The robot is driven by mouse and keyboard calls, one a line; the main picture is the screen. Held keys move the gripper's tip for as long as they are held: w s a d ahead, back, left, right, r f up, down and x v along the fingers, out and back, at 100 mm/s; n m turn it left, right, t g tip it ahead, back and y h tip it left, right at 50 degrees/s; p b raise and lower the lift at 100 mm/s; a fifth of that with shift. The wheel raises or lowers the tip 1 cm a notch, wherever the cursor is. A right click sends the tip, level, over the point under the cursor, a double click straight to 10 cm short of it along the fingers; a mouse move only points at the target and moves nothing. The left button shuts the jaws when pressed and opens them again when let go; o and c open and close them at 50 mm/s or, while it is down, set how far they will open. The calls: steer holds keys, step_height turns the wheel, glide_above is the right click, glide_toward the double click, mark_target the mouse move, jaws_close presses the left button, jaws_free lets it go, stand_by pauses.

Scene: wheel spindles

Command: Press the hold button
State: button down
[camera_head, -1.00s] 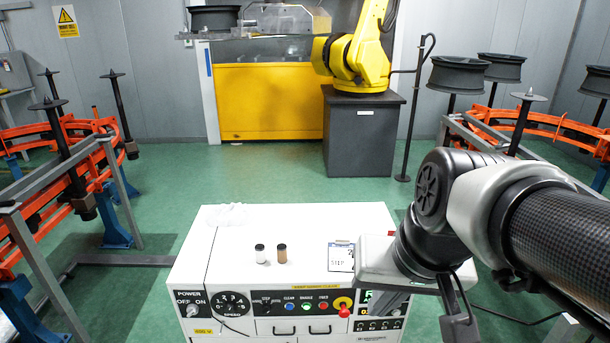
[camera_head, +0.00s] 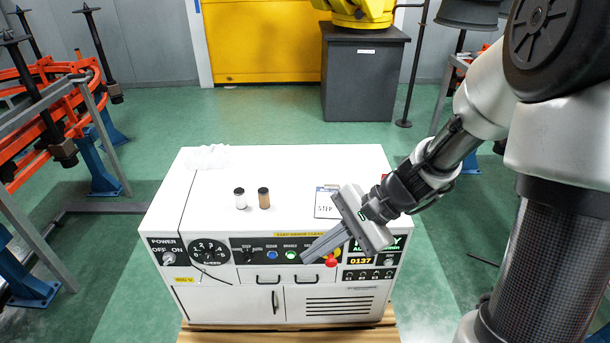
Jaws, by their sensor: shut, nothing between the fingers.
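The white control cabinet (camera_head: 295,180) stands in front of me, with a black control panel along the top of its front face. A blue button (camera_head: 271,255) and a green button (camera_head: 291,255) show on the panel. My gripper (camera_head: 305,258) is shut and empty, its fingers slanting down to the left across the panel, just right of the green button. The fingers hide the panel there, including the spot of a red button. I cannot read a hold label on any button. I cannot tell whether the fingertips touch the panel.
A red emergency-stop knob (camera_head: 331,261) on yellow sits just right of my fingers. A speed dial (camera_head: 210,250) and power switch (camera_head: 169,258) are at the left. Two small cylinders (camera_head: 240,198) (camera_head: 264,198) and a card (camera_head: 327,203) lie on top.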

steer(key=w+f+m+t+y+b, duration=0.1)
steer(key=w+f+m+t+b, duration=0.2)
steer(key=f+m, duration=0.5)
steer(key=w+d+f+m+t+y+b, duration=0.1)
steer(key=w+f+m+t+b, duration=0.2)
steer(key=f, duration=1.2)
steer(key=w+f+m+t+b, duration=0.3)
steer(key=w+f+m+t, duration=0.3)
steer(key=f+m, duration=0.6)
steer(key=shift+w+d+m+y+b, duration=0.15)
steer(key=shift+d+m+y+b, duration=0.05)
steer(key=shift+m+y+b, duration=0.25)
steer(key=w+b, duration=0.3)
steer(key=w, duration=0.5)
steer(key=shift+w, duration=0.4)
steer(key=shift+w, duration=0.15)
steer(key=shift+w, duration=0.3)
